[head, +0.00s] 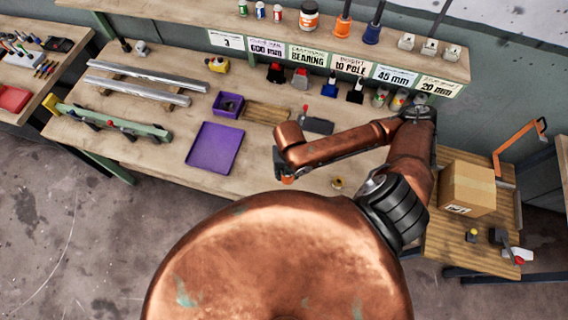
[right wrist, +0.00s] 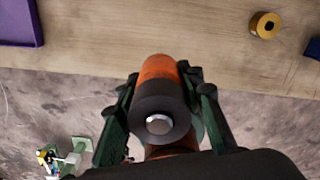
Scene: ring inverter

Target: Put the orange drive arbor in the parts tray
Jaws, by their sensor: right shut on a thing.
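The orange drive arbor (right wrist: 158,68), an orange cylinder with a black collar and a bright metal centre, is held between the green fingers of my right gripper (right wrist: 160,100) in the right wrist view. In the head view my right gripper (head: 284,168) hangs near the bench's front edge, with a bit of the orange arbor (head: 287,180) showing below it. The flat purple tray (head: 214,148), which looks like the parts tray, lies on the bench to the left of the gripper, and looks empty. A corner of it shows in the right wrist view (right wrist: 18,24). My left gripper is out of view.
A small purple bin (head: 228,104) stands behind the tray. A grey-black block (head: 317,126) and a brass ring (head: 337,183) lie right of it. Metal rails (head: 138,88) lie at left. A cardboard box (head: 467,188) stands at right. The bench between gripper and tray is clear.

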